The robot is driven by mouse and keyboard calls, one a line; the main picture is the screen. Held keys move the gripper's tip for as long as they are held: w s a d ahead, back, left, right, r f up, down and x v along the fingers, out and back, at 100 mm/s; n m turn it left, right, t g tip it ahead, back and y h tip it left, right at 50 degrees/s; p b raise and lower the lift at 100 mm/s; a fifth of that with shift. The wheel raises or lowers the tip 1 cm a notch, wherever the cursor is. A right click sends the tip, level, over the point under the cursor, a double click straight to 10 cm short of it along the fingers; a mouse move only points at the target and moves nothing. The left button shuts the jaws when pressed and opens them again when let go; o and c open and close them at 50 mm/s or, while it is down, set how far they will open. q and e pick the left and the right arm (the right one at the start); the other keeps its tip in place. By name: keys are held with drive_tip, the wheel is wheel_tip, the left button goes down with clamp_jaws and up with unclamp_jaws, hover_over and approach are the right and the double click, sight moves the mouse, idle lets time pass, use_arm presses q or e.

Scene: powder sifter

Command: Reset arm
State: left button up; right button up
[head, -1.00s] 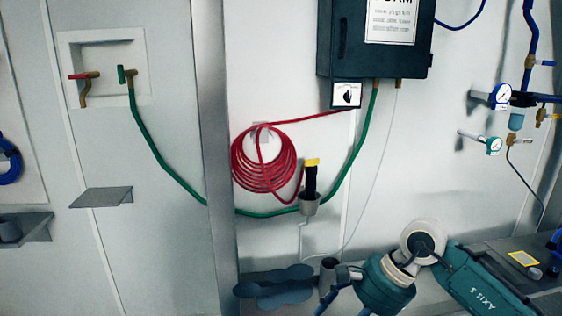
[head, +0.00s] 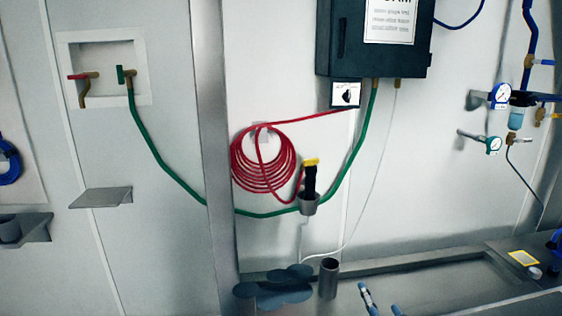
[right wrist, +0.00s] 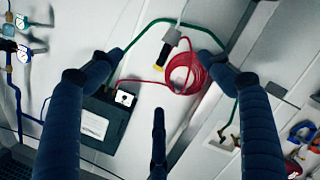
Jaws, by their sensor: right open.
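My right gripper (head: 381,303) shows only as blue fingertips at the bottom edge of the head view, right of the grey cup. In the right wrist view my right gripper (right wrist: 160,57) has its dark blue fingers spread wide apart, with nothing between them. Beyond the fingers that view shows the wall upside down. My left gripper is in neither view.
A dark wall box (head: 372,38) hangs above a red coiled hose (head: 264,160) and a green hose (head: 160,160). A holder (head: 309,204) carries a black and yellow tool. A grey cup (head: 328,279) stands by the bench trough (head: 450,275). Gauges (head: 501,95) are at right.

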drive_tip(key=s+d+f+m+g+h, duration=0.1)
drive_tip(key=s+f+m+g, duration=0.2)
drive_tip(key=s+f, duration=0.35)
drive_tip(key=s+d+f+m+g, duration=0.2)
drive_tip(key=s+f+g, duration=0.25)
drive_tip(key=f, duration=0.35)
drive_tip(key=s+a+f+m+g+y, duration=0.1)
drive_tip(key=s+f+m+g, duration=0.2)
drive_tip(key=s, duration=0.5)
drive_tip(key=s+a+f+m+g, duration=0.1)
drive_tip(key=s+f+g, duration=0.1)
drive_tip(key=s+f, duration=0.45)
drive_tip(key=s+f+g, duration=0.1)
drive_tip(key=s+f, duration=0.1)
drive_tip(key=f, duration=1.1)
drive_tip(key=s+f+g, duration=0.1)
drive_tip(key=s+f, duration=0.1)
drive_tip(key=f, duration=1.1)
drive_tip(key=s+d+f+n, duration=0.1)
drive_tip(key=s+d+f, duration=0.2)
drive_tip(key=s+f, duration=1.1)
drive_tip(key=s, duration=0.2)
drive_tip(key=shift+s+g, duration=0.35)
drive_tip(key=shift+d, duration=0.1)
